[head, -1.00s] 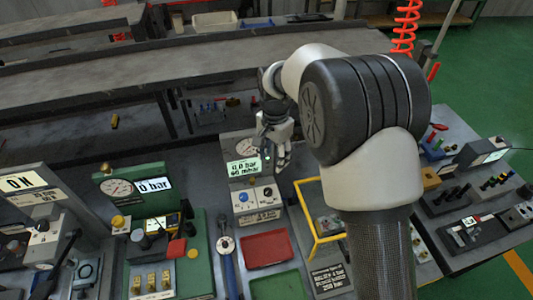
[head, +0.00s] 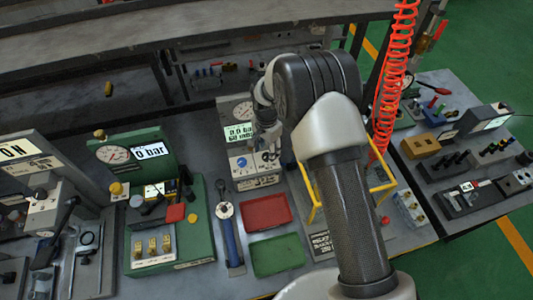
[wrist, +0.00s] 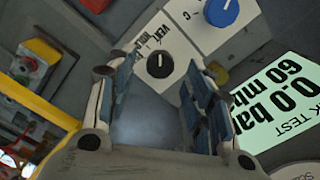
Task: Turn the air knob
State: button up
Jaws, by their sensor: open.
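A grey test unit (head: 234,110) stands upright at the middle of the bench, with a round gauge and a lit display reading 0.0 bar and 60 mbar. Its sloped white panel carries a blue knob (head: 241,163), also seen in the wrist view (wrist: 221,10). A black knob with a white mark (wrist: 160,64) sits beside lettering that seems to read "VENT". I cannot read which knob is marked air. My gripper (head: 270,156) is close over the panel's right side. In the wrist view my gripper (wrist: 152,80) is open and empty, with the black knob showing between its fingertips.
A yellow frame (head: 311,190) stands just right of the unit. A red tray (head: 266,212) and a green tray (head: 275,256) lie in front. A green gauge block (head: 135,150) is at left. A red coiled hose (head: 388,95) hangs at right.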

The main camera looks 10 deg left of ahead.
jog(key=shift+f, duration=1.05)
jog(key=shift+c, duration=0.6)
jog(key=c, duration=1)
